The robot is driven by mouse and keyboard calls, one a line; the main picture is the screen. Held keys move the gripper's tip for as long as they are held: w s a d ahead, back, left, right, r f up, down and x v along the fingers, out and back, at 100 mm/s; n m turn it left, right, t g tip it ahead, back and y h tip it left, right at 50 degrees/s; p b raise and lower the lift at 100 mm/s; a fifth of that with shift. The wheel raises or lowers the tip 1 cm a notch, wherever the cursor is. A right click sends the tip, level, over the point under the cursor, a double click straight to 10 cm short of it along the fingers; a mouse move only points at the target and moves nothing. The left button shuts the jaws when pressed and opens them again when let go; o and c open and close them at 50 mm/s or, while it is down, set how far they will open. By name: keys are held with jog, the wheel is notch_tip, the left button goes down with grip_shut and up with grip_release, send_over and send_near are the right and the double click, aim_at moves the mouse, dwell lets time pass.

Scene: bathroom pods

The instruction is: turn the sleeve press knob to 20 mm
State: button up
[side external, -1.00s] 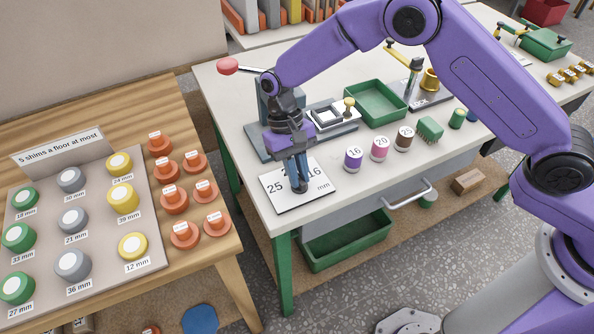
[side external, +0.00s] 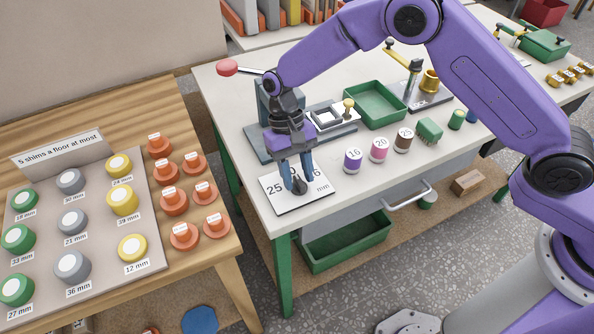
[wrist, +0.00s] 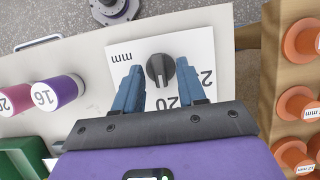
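The dark sleeve press knob (wrist: 160,69) stands on a white dial plate (wrist: 190,30) marked 25, 20, 16 and mm. In the wrist view its ridge runs roughly toward the 20; its exact setting is hard to tell. The 16 is hidden by a finger in the wrist view. My gripper (side external: 297,184) is over the plate, with its blue fingers apart on either side of the knob. Gaps show between knob and fingers.
The grey press (side external: 270,140) stands behind the plate. Purple 16 (side external: 352,161), pink 20 (side external: 380,150) and brown 25 (side external: 403,140) sleeves stand to the right, near a green tray (side external: 375,104). A wooden table (side external: 205,255) with orange pegs and shims is at left.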

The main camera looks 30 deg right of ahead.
jog(key=v, duration=1.7)
jog(key=shift+r, duration=0.15)
jog(key=s+d+n+t, duration=0.2)
jog(key=s+d+n, duration=0.4)
jog(key=s+d, duration=0.7)
jog(key=s+d+n+t, duration=0.2)
jog(key=s+d+n, duration=0.4)
jog(key=s+d, duration=0.7)
jog(key=s, duration=0.6)
jog(key=shift+s+d+r+n+t, duration=0.25)
jog(key=shift+d+r+n+t, duration=0.05)
jog(key=shift+d, duration=0.05)
